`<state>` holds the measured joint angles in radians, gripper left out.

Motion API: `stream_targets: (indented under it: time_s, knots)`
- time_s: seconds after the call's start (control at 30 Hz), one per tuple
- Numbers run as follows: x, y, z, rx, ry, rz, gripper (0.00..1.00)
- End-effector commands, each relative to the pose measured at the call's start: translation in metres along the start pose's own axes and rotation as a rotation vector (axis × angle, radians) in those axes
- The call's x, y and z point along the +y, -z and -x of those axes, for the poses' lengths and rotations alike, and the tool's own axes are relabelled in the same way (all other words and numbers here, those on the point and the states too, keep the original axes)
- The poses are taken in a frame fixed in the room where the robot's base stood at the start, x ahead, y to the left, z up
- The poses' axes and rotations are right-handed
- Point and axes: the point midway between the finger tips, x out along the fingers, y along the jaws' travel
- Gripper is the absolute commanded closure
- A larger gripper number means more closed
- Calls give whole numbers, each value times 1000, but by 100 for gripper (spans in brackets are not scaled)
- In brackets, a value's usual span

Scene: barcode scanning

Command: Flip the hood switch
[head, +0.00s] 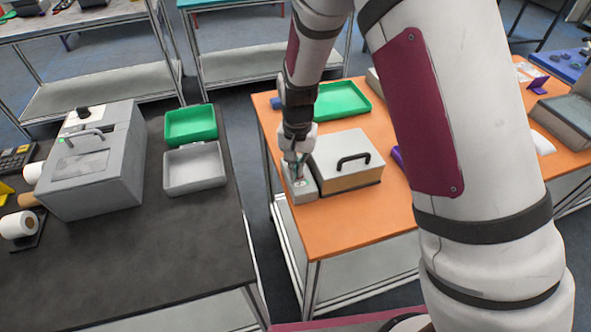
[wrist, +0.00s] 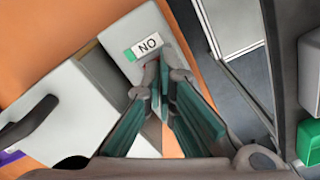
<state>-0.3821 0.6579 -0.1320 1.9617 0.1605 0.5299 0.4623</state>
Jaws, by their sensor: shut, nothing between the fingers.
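A small grey switch box (head: 303,195) stands on the orange table at the left side of a larger pale hood box (head: 340,148) with a black handle (head: 353,160). In the wrist view the top of the switch box (wrist: 135,32) bears a white and green label (wrist: 146,46) that reads "NO" from this side. My gripper (head: 295,173) points down over the switch box, its teal fingers (wrist: 160,82) together and empty. A bit of red shows by the fingertips; they hide most of the switch, so its position and any contact cannot be told.
A green tray (head: 343,104) lies behind the hood box. At the left, a dark table (head: 150,262) bears a grey machine (head: 112,180), a green bin (head: 190,124) and a grey bin (head: 194,168). A gap separates the tables. The orange table's front is bare.

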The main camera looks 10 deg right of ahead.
Motion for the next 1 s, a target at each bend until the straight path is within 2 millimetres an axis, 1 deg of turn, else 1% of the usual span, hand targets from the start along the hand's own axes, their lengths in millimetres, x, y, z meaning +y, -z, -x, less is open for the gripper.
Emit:
stream_targets:
  time_s: [0.13, 0.8, 1.0]
  knots:
    - [0, -1, 5, -1, -1, 0, 100]
    - [0, 0, 54, 0, 0, -1, 100]
    - [1, 0, 66, -1, -1, -1, 100]
